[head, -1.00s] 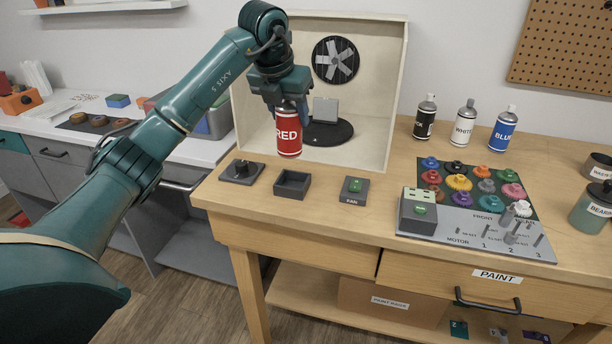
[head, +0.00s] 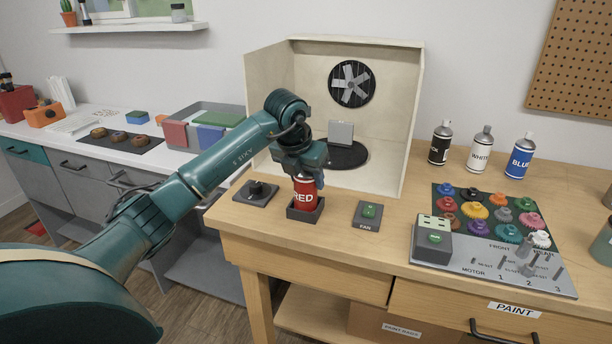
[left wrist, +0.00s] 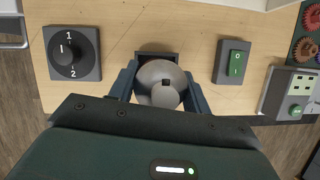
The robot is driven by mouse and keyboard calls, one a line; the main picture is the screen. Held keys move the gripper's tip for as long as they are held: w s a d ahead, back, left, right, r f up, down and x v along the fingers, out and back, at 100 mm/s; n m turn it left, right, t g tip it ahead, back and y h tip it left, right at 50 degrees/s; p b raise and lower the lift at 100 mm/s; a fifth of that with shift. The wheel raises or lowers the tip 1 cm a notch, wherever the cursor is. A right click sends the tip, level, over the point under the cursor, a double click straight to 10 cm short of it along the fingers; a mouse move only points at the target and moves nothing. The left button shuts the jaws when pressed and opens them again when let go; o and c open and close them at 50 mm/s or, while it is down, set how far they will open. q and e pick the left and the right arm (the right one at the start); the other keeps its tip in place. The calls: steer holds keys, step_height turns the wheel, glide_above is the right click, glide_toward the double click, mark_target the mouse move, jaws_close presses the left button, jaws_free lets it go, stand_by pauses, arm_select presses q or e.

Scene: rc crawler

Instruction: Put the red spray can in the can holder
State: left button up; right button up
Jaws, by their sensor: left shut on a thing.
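The red spray can (head: 305,196) is upright with its lower end inside the square dark can holder (head: 305,213) on the wooden bench. My left gripper (head: 307,176) is shut on the can's upper part from above. In the left wrist view the can's round top (left wrist: 160,84) sits between the two fingers, with the holder's back edge (left wrist: 157,55) just beyond it. Whether the can's base touches the holder's floor is hidden. My right gripper is not in view.
A dial box (head: 256,192) stands left of the holder and the FAN switch (head: 368,213) right of it. Behind is the spray booth (head: 390,120) with a turntable (head: 345,155). Black, white and blue cans (head: 520,157) stand at the right back.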

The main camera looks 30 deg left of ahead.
arm_select(q)
steer(key=o, duration=0.6)
steer(key=shift+f, duration=0.15)
steer(key=o, duration=0.5)
